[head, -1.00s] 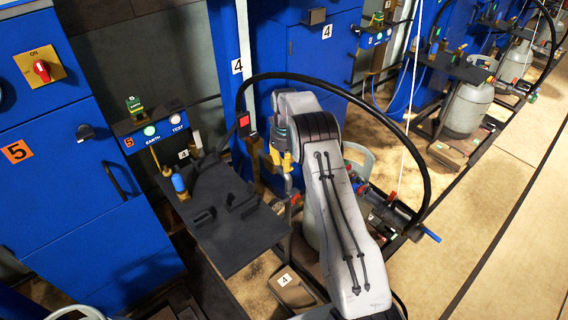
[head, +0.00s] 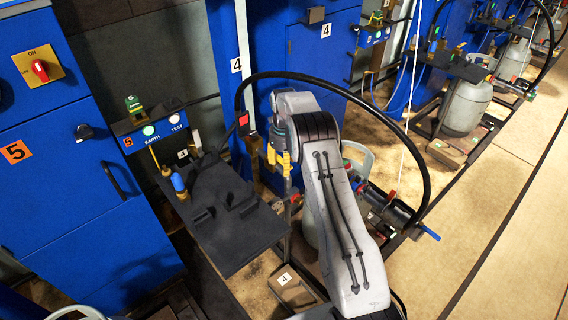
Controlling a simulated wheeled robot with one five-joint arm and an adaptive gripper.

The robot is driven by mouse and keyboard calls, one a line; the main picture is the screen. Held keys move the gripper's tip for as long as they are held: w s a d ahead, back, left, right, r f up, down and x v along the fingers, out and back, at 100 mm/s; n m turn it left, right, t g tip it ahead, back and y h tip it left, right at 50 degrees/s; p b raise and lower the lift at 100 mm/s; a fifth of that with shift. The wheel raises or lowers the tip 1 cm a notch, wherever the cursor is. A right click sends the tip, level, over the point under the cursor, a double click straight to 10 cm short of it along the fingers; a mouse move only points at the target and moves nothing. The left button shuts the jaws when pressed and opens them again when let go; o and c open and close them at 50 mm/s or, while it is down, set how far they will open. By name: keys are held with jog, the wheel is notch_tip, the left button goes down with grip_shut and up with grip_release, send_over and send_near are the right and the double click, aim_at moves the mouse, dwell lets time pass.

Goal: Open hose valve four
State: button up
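A black hose (head: 345,82) arcs from the blue cabinet marked 4 over to a pipe assembly at lower right. A blue handle (head: 430,233) sticks out at that assembly's right end. A red part (head: 392,194) shows further up the same assembly. I cannot tell for sure which part is hose valve four. My gripper (head: 284,172) hangs below the arm's wrist, left of the assembly and right of the dark shelf. Yellow parts show around it. It is small and partly covered by my arm, so its opening and any contact cannot be made out.
A dark shelf (head: 222,232) stands left of my gripper. A grey gas cylinder (head: 312,222) is partly hidden behind my arm. Blue cabinets (head: 70,190) line the left. A white cord (head: 408,100) hangs at right. Open tan floor (head: 500,230) lies to the right.

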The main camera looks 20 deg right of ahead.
jog(key=shift+r, duration=0.1)
notch_tip(320, 180, up, 12)
dwell(0.6)
dwell(0.5)
